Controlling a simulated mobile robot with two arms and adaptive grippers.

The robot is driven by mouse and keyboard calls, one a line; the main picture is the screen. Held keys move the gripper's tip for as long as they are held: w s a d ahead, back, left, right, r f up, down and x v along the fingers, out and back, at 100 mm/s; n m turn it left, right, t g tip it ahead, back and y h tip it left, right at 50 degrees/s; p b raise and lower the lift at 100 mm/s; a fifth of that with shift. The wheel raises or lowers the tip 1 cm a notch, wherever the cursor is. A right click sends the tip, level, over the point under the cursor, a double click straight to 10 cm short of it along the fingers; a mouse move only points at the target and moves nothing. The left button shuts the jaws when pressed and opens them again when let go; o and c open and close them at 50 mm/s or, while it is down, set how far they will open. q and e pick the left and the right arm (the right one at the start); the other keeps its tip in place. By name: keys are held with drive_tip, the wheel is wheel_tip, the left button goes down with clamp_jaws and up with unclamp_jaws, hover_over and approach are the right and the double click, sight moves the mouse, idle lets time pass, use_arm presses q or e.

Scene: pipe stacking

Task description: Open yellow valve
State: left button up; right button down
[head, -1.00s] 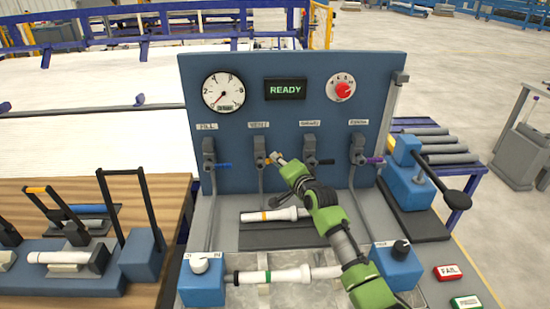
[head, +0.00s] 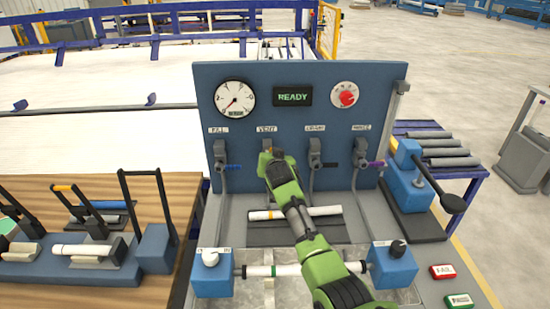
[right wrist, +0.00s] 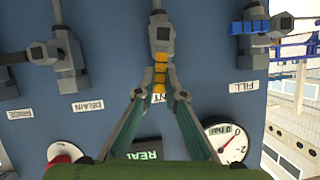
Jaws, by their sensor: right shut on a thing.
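The yellow valve stands second from left on the blue panel under the VENT label. Its yellow handle (right wrist: 160,72) shows in the right wrist view, which is upside down, and runs along the valve's line toward the label. My right gripper (right wrist: 159,82) is shut on the yellow handle, one finger on each side. In the head view my green right arm covers most of this valve, and the right gripper (head: 268,152) is at the valve body. My left gripper is in no view.
The blue-handled FILL valve (head: 220,160) is close on the left, the black-handled DRAIN valve (head: 315,155) on the right, and the purple-handled valve (head: 361,155) further right. A pressure gauge (head: 235,98), READY display (head: 293,96) and red knob (head: 345,95) are above. A white pipe (head: 290,212) lies below.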

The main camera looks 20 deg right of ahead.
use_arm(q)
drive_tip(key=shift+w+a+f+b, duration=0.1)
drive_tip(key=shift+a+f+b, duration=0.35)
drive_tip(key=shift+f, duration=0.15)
use_arm(e)
drive_tip(key=shift+w+a+n+g+h, duration=0.15)
drive_tip(key=shift+a+n+g+h, duration=0.2)
drive_tip(key=shift+a+n, duration=0.3)
drive_tip(key=c, duration=2.1)
unclamp_jaws()
drive_tip(key=v, duration=1.2)
drive_tip(key=shift+f, duration=0.15)
drive_tip(key=shift+a, duration=0.15)
